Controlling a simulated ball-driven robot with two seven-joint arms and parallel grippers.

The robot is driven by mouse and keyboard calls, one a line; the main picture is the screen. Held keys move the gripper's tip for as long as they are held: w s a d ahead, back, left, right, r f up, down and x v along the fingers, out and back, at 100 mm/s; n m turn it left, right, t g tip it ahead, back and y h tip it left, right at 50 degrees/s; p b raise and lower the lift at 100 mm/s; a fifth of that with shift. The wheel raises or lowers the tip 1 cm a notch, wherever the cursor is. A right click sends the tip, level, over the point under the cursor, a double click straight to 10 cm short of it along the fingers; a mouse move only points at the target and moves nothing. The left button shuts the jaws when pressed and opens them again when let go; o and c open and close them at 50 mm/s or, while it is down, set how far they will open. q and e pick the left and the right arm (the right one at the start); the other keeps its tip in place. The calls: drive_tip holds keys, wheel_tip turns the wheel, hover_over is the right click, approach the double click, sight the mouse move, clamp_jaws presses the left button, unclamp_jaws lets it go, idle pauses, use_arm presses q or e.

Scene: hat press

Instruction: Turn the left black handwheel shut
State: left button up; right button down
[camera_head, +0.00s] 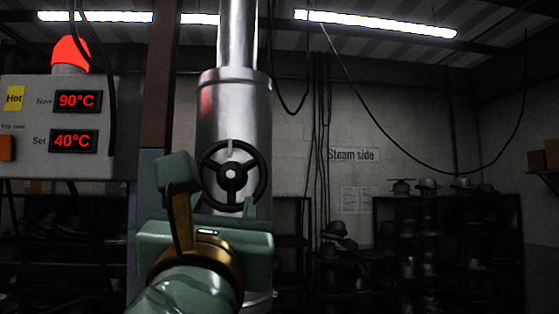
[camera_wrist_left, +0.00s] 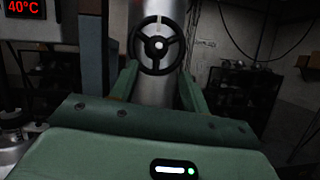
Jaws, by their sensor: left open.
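The black handwheel (camera_head: 231,174) is a three-spoked ring with a pale hub, mounted on the front of a shiny metal cylinder (camera_head: 233,105). A pale mark shows at the top of its rim. The wheel also shows in the left wrist view (camera_wrist_left: 158,43), at top centre. My left gripper (camera_head: 223,205) is green and stands in front of and a little below the wheel in the head view. In the left wrist view its two fingers (camera_wrist_left: 158,78) are spread, with the wheel seen beyond the gap. Nothing is between them. I cannot tell any contact. My right gripper is not visible.
A control box (camera_head: 52,148) at left reads 90°C and 40°C under a lit red lamp (camera_head: 70,53). A dark upright column (camera_head: 157,95) stands between box and cylinder. Shelves with dark hat forms (camera_head: 402,188) line the back wall. Cables hang behind.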

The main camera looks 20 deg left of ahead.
sight(230, 176)
use_arm(q)
drive_tip(key=p+x, duration=0.3)
drive_tip(key=x, duration=1)
drive_tip(key=shift+w+a, duration=0.2)
drive_tip(key=shift+w+a+r+p, duration=0.2)
drive_tip(key=shift+w+a+p, duration=0.2)
drive_tip(key=shift+w, duration=0.15)
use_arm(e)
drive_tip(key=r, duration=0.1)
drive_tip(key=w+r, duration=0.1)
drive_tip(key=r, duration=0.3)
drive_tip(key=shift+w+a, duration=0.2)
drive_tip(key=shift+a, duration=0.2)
use_arm(q)
drive_tip(key=shift+d, duration=0.1)
drive_tip(key=c, duration=0.7)
drive_tip(key=shift+m+h, duration=0.4)
drive_tip(key=shift+m, duration=0.1)
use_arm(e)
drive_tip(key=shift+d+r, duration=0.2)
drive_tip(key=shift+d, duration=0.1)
